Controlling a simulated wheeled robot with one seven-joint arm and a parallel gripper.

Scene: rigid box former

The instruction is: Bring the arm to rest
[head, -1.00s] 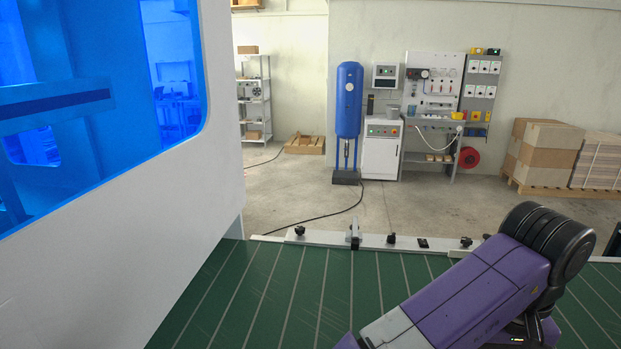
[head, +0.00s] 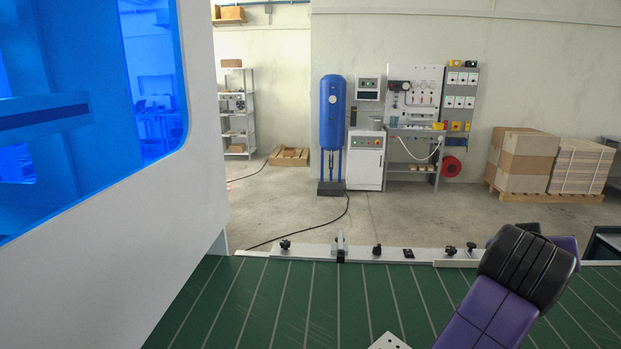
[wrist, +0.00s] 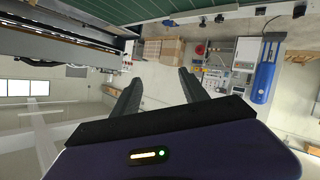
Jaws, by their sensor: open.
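In the wrist view my gripper (wrist: 157,92) is open, with its two dark fingers apart and nothing between them. The picture there is turned upside down, and the fingers point out over the room with the floor and stacked boxes beyond. In the head view my purple and black arm is at the lower right, bent above the green belt surface. My gripper is not visible in the head view.
The green striped conveyor (head: 290,305) spans the bottom, with a metal rail (head: 370,253) and black knobs along its far edge. A white machine panel with a blue window (head: 150,120) stands close on the left. Beyond are a blue tank (head: 333,115), a workbench and stacked boxes (head: 525,160).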

